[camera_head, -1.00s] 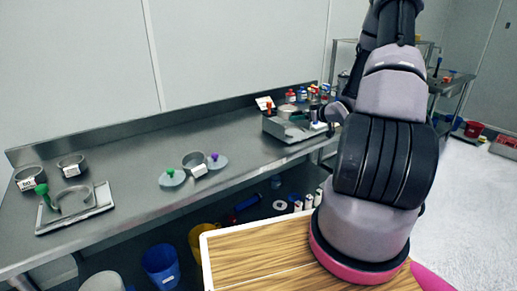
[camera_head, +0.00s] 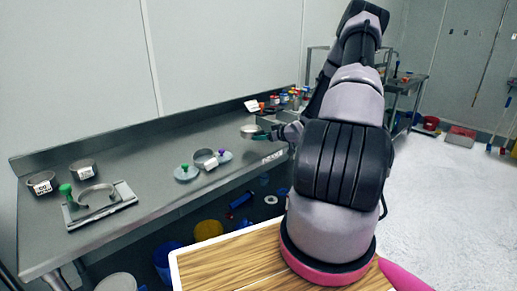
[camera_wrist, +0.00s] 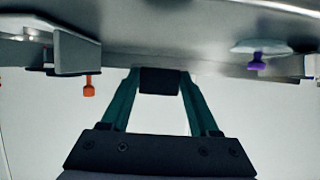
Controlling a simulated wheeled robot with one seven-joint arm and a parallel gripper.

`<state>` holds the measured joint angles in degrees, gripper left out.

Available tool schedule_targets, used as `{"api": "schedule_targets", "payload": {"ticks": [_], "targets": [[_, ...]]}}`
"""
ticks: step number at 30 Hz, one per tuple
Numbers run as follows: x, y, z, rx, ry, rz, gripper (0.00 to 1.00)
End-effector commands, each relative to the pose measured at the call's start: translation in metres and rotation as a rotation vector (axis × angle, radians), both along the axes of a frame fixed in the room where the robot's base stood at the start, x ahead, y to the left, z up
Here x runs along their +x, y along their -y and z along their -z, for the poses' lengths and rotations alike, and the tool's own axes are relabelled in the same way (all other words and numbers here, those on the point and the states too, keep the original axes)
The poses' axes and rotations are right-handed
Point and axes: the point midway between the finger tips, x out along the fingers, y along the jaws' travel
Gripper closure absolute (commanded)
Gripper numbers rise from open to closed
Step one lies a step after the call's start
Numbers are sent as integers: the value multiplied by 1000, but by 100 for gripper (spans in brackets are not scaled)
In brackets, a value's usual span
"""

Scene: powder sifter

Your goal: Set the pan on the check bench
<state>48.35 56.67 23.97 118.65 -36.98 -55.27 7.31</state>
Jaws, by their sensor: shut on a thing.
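The pan (camera_head: 250,131) is a shallow round metal dish. In the head view it is held level a little above the steel bench (camera_head: 150,165), right of the bench's middle. My gripper (camera_head: 269,135) is shut on its right side. In the wrist view the green fingers (camera_wrist: 160,84) are closed together at their dark tips. That view appears upside down, and I cannot clearly separate the pan from the bench surface there.
A green-knobbed lid (camera_head: 187,172), a labelled ring (camera_head: 205,160) and a purple-knobbed lid (camera_head: 225,155) lie left of the pan. A flat tray (camera_head: 100,210) with a sieve ring is at the left. A steel device (camera_head: 280,117) and small bottles stand behind my gripper.

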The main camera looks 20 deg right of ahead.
Motion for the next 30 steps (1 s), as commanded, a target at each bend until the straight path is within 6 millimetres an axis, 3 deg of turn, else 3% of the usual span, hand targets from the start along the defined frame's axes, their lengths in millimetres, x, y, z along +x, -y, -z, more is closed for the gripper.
{"api": "schedule_targets", "payload": {"ticks": [12, 24, 25, 27, 30], "targets": [[0, 0, 48, 0, 1, -1, 100], [0, 0, 54, -1, 2, -2, 100], [0, 0, 54, -1, 2, -1, 27], [0, 0, 53, -1, 2, -1, 8], [0, 0, 53, -1, 2, -1, 8]]}}
